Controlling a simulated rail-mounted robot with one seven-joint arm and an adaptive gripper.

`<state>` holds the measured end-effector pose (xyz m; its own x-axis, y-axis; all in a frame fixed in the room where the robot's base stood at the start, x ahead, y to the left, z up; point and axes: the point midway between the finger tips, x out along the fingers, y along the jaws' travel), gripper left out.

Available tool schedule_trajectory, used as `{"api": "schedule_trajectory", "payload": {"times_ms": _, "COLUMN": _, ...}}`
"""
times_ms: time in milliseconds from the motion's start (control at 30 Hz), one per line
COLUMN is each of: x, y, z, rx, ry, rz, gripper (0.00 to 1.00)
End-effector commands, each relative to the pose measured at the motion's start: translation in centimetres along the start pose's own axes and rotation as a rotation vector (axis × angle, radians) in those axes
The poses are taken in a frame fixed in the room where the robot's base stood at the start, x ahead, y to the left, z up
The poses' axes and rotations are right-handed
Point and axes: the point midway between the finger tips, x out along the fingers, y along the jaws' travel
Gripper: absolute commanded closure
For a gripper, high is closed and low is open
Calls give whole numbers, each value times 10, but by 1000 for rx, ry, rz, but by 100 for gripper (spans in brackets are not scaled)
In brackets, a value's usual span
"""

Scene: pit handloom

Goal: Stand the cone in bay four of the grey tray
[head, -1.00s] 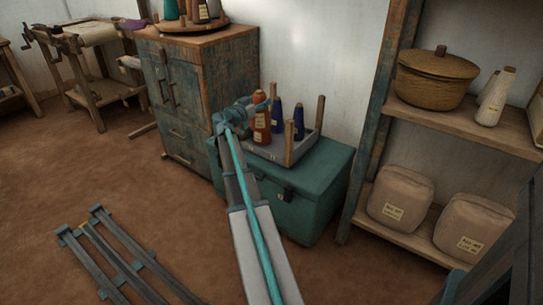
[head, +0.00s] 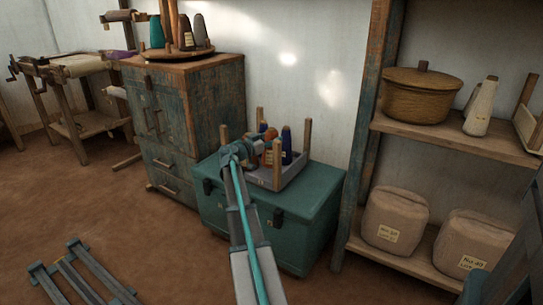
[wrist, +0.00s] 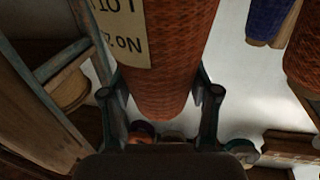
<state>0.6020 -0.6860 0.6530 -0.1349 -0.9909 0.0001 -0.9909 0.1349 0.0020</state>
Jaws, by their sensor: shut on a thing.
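My gripper (wrist: 163,95) is shut on an orange-brown cone (wrist: 178,60) with a cream label, filling the middle of the wrist view. In the head view my gripper (head: 250,149) is at the left part of the grey tray (head: 292,174), which has wooden corner posts and sits on a green trunk. An orange-brown, labelled cone (head: 268,153) shows beside the gripper; I cannot tell whether its base touches the tray. A dark blue cone (head: 287,146) stands in the tray. The wrist view shows a blue cone (wrist: 268,20) and another orange-brown cone (wrist: 306,52) at right. Bay numbers cannot be read.
The green trunk (head: 300,225) stands between a worn cabinet (head: 215,105) and a shelf unit (head: 455,140) with a lidded basket (head: 420,95) and sacks (head: 395,220). A tray post (head: 277,165) rises at the front, near my gripper.

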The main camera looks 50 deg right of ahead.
Motion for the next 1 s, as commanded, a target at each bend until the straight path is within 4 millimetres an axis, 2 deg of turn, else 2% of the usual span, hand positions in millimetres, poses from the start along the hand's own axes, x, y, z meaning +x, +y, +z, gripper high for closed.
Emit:
{"api": "schedule_trajectory", "payload": {"times_ms": 167, "x": 0, "y": 0, "z": 16, "rx": -1, "ry": 0, "rz": -1, "gripper": 100}}
{"api": "schedule_trajectory", "payload": {"times_ms": 400, "x": 0, "y": 0, "z": 50, "rx": -1, "ry": 0, "rz": -1, "gripper": 100}}
{"api": "schedule_trajectory", "payload": {"times_ms": 867, "x": 0, "y": 0, "z": 55, "rx": 1, "ry": 1, "rz": -1, "gripper": 100}}
{"api": "schedule_trajectory", "payload": {"times_ms": 900, "x": 0, "y": 0, "z": 54, "rx": 1, "ry": 0, "rz": -1, "gripper": 33}}
{"api": "schedule_trajectory", "payload": {"times_ms": 1000, "x": 0, "y": 0, "z": 54, "rx": 1, "ry": 0, "rz": -1, "gripper": 16}}
